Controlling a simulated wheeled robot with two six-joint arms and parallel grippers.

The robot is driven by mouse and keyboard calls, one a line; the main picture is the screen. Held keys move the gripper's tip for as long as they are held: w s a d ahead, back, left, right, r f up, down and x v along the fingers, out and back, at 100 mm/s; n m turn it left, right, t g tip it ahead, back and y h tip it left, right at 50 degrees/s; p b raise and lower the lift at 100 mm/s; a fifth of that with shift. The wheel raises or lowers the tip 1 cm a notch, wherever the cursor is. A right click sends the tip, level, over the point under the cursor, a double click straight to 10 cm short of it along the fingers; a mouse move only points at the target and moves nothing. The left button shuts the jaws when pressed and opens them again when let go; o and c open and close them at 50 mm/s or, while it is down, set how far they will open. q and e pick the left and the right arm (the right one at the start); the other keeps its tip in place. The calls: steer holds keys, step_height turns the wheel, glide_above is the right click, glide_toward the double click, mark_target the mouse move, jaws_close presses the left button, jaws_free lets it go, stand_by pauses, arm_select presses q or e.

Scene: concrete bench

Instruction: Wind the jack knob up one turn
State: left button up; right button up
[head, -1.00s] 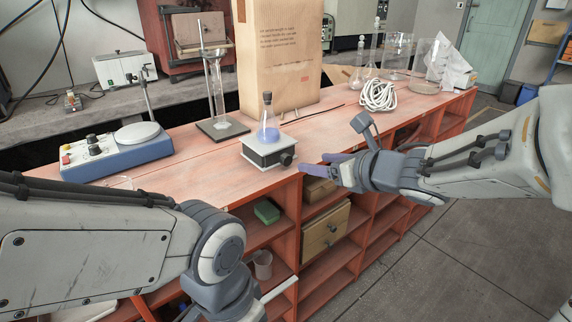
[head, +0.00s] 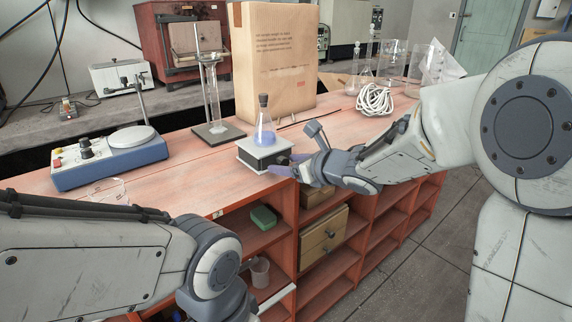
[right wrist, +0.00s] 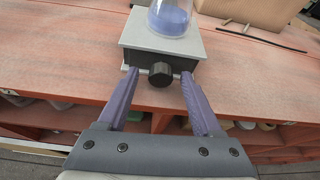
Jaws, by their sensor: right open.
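A small lab jack with a pale top plate and a dark body (head: 262,156) stands near the front edge of the bench. Its round black knob (right wrist: 160,74) faces my right gripper. A stoppered flask with blue liquid (head: 264,128) stands upright on the jack; its lower part also shows in the right wrist view (right wrist: 171,18). My right gripper (head: 284,166) is open, with its purple fingertips on either side of the knob. I cannot tell whether they touch it. In the head view the fingers partly hide the knob. My left arm is at lower left, its gripper out of view.
A blue-based stirrer (head: 108,165) and a stand with a glass cylinder (head: 219,132) are left of the jack. A big paper bag (head: 277,70) stands behind it. A coiled white cable (head: 375,100) and glassware lie to the right. Open shelves are below the bench edge.

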jaws_close()
steer(key=shift+d+r+m+p, duration=0.1)
steer(key=shift+m+p, duration=0.4)
steer(key=shift+p, duration=0.25)
steer(key=shift+m+g+y, duration=0.4)
steer(key=shift+y, duration=0.2)
steer(key=shift+m+g+y+p, duration=0.45)
steer(key=shift+m+y, duration=0.15)
steer(key=shift+m, duration=0.4)
jaws_free()
